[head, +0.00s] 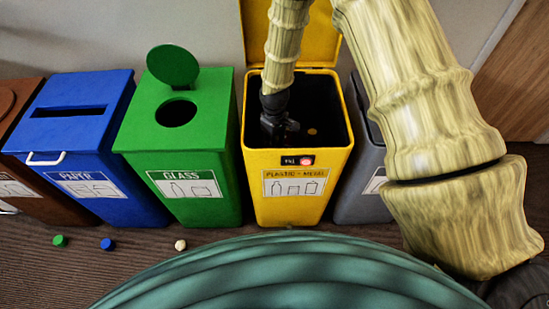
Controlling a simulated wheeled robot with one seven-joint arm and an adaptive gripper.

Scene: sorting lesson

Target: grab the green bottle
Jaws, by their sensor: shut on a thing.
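My gripper (279,128) is down inside the open yellow bin (298,213) labelled "Plastic - Metal". It is dark and small in the head view, and its fingertips are hard to make out against the black inside. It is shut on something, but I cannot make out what. I do not see a green bottle anywhere in this view; the bin's depth and my gripper hide what lies lower down. A small orange-brown spot (312,132) shows inside the bin, right of my gripper.
A green glass bin (195,140) with its round lid raised and a blue paper bin (100,150) stand left; a brown bin (35,205) is further left. A grey bin (355,205) stands right, partly behind my arm. Green (59,241), blue (106,244) and cream (180,245) caps lie on the floor.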

